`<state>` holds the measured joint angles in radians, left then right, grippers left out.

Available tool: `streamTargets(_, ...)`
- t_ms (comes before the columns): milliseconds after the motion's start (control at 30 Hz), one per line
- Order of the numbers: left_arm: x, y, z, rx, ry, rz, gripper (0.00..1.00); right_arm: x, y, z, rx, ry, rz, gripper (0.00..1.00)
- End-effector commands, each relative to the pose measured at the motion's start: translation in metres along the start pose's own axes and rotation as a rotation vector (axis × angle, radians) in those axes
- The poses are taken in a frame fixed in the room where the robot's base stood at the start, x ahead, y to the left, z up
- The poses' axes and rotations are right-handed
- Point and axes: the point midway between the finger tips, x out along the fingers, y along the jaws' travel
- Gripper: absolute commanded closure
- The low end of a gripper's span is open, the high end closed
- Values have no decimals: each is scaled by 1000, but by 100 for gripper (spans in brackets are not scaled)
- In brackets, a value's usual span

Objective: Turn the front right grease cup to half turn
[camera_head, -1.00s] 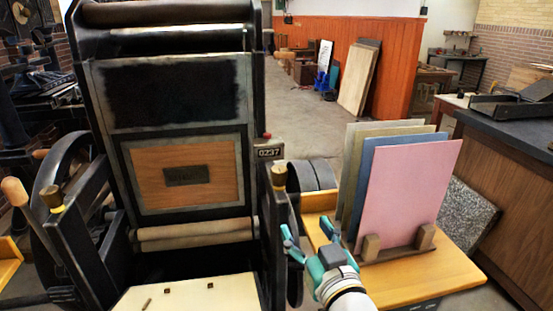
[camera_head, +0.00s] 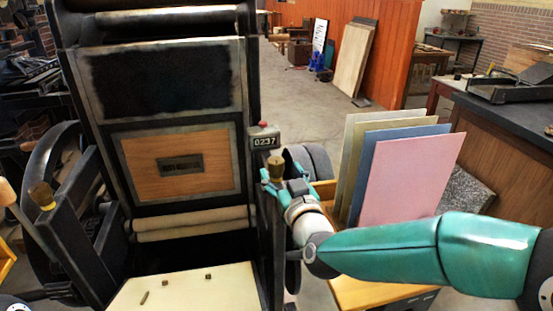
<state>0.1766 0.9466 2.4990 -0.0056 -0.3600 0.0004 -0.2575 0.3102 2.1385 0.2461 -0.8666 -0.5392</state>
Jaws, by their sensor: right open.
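The front right grease cup (camera_head: 276,168) is a small brass cup on top of the press's right side frame. A matching brass cup (camera_head: 42,195) stands on the left side frame. My right gripper (camera_head: 268,183) is open, with its teal fingers at the right cup, just below its top. I cannot tell whether the fingers touch it, and the far finger is partly hidden. My left gripper is not in view.
The black press (camera_head: 88,150) fills the left, with a cream board (camera_head: 195,290) at its front. A counter box (camera_head: 265,141) reads 0237 behind the cup. Coloured sheets (camera_head: 410,180) stand upright in a rack on a wooden table, close behind my right arm.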

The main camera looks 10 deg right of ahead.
Motion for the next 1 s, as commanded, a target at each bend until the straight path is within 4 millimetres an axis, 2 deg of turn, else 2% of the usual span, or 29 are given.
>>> streamTargets(100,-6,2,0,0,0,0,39,22,1,-1,1,-1,3,33)
streamTargets(300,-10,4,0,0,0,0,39,44,0,-1,1,0,1,33)
streamTargets(667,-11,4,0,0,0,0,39,49,0,0,1,0,1,33)
streamTargets(767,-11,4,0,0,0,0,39,49,0,0,1,0,1,47)
streamTargets(1000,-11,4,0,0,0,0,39,49,0,0,1,0,1,87)
